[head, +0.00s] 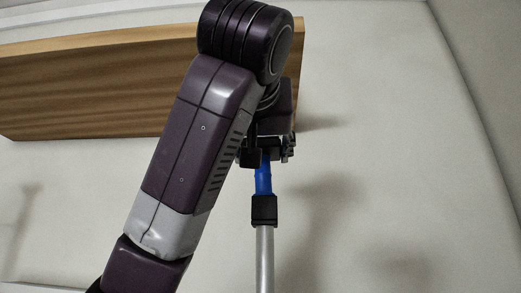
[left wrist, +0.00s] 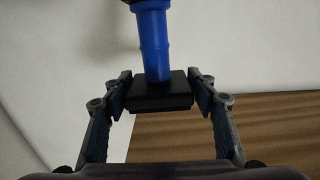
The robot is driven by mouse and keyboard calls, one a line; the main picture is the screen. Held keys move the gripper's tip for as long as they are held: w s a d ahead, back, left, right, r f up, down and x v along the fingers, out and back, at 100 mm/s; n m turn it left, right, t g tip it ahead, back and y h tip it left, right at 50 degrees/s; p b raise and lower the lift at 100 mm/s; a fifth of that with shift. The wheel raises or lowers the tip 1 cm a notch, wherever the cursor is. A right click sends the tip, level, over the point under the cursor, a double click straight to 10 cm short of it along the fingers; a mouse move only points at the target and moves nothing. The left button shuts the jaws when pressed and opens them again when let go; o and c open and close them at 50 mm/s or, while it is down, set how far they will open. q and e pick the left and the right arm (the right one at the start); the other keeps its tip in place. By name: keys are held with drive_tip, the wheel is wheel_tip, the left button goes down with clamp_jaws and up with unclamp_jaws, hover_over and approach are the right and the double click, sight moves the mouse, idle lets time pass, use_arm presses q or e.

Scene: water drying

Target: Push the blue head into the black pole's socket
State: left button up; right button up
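The blue head is a blue tube (head: 263,180) with a black block at one end. My left gripper (head: 268,154) is above the pole in the head view. In the left wrist view the black block (left wrist: 160,92) sits between the fingertips of my left gripper (left wrist: 162,88), which appear to touch it on both sides. The blue tube (left wrist: 154,45) runs away from the block. In the head view its lower end meets the black socket (head: 264,210) on top of the upright grey pole (head: 264,260). How deep it sits is hidden. My right gripper is not in view.
A wooden board (head: 100,85) spans the upper left behind my left arm; wood (left wrist: 240,130) also shows in the left wrist view. A pale wall (head: 390,120) lies behind. The space right of the pole looks clear, with only shadows.

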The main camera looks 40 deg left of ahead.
use_arm(q)
drive_tip(key=o, duration=0.4)
drive_tip(key=shift+s+a+f, duration=0.2)
drive_tip(key=shift+s+a, duration=0.15)
drive_tip(key=shift+a, duration=0.05)
drive_tip(key=shift+c, duration=0.2)
drive_tip(key=shift+w+d, duration=0.1)
